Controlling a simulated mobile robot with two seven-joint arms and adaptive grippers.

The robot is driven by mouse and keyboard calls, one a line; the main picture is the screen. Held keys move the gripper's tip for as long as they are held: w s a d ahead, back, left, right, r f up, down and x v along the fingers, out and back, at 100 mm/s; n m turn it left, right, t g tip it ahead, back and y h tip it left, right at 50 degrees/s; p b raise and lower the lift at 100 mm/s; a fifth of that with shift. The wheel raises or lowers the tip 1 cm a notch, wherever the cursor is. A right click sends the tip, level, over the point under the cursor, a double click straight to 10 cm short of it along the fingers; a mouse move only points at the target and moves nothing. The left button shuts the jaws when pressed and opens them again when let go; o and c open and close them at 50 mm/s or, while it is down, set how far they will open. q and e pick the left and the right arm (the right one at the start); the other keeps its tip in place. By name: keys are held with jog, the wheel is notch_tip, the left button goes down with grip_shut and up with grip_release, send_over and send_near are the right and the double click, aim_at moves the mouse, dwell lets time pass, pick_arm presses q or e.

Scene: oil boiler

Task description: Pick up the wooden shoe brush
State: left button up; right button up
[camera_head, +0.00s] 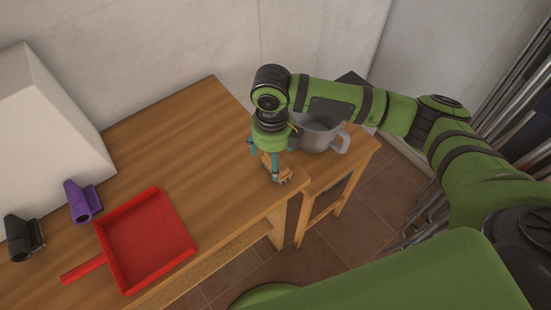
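The wooden shoe brush (285,175) is a small light-brown piece at the right end of the wooden table (220,110), near its front corner. My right gripper (265,165) points down over it with its teal fingers apart. Part of the brush shows between and beside the fingers, and the rest is hidden behind them. I cannot tell whether the fingers press on it. My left gripper is out of view.
A grey metal jug (322,135) stands close to the right of my gripper, on a lower wooden stool (352,160). A red dustpan (150,240), a purple object (82,202) and a black object (22,238) lie at left. The table's middle is clear.

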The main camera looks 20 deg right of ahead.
notch_tip(320, 180, down, 4)
jog(key=shift+r+p, duration=0.2)
jog(key=shift+p, duration=0.3)
jog(key=shift+f, duration=0.25)
jog(key=c, duration=1.1)
jog(key=shift+c, duration=1)
jog(key=shift+w+r+b, duration=0.15)
jog(key=shift+r+b, duration=0.15)
jog(key=shift+r, duration=0.35)
notch_tip(320, 180, up, 3)
jog(key=shift+f+b, duration=0.1)
jog(key=shift+b, duration=0.55)
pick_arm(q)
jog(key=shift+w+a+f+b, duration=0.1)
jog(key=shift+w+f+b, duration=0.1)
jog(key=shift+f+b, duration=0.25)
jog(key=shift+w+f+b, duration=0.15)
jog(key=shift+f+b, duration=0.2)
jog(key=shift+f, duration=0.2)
pick_arm(e)
jog(key=s+d+r, duration=0.2)
jog(key=s+r, duration=0.5)
jog(key=s, duration=0.4)
jog(key=shift+s, duration=0.35)
